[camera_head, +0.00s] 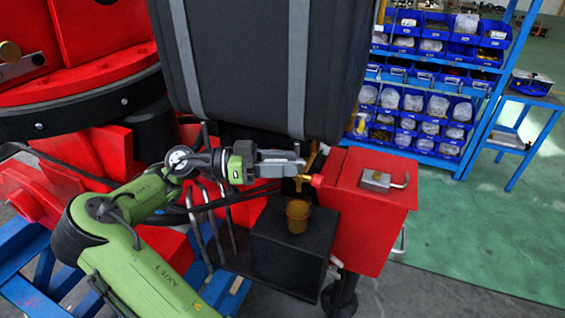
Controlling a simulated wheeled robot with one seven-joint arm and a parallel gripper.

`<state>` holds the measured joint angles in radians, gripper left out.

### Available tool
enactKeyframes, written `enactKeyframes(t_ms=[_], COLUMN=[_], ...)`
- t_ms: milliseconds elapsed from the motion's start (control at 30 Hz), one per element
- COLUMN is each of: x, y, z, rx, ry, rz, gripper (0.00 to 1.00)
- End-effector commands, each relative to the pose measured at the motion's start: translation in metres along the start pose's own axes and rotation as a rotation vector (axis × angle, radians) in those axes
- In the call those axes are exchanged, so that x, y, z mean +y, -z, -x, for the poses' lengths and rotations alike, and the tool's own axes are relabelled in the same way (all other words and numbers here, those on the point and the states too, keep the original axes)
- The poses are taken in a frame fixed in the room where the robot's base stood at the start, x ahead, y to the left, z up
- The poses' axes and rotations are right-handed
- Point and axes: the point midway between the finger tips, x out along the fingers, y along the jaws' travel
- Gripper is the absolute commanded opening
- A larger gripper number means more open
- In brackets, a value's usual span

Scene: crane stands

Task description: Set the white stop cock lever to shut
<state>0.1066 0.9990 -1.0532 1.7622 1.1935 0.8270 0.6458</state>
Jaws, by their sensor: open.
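A brass-coloured tap (305,178) sticks out to the left from a red fitting (318,181) on the side of the red box (372,215). I cannot make out a white lever for certain; a narrow tan piece (311,158) stands above the tap, partly behind my gripper. My gripper (301,166) reaches in from the left, its jaws just left of the tap and close to it. It is open and holds nothing that I can see. Whether it touches the tap cannot be told.
A brown bucket (298,216) stands on a black block (275,250) below the tap. A large dark case (262,70) with grey straps hangs close above my gripper. A grey metal piece with a bent rod (376,181) lies on the red box. Blue bin shelves (430,90) stand behind.

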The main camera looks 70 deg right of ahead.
Motion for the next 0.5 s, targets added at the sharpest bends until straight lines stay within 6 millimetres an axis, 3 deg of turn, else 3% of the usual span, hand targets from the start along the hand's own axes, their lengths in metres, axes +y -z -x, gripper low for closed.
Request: enactKeyframes(t_ms=[333, 500], x=[0.0, -0.001], y=[0.0, 0.002], z=[0.005, 0.043], rx=[0.003, 0.008], ry=[0.0, 0.003], rz=[0.0, -0.002], gripper=[0.46, 0.46])
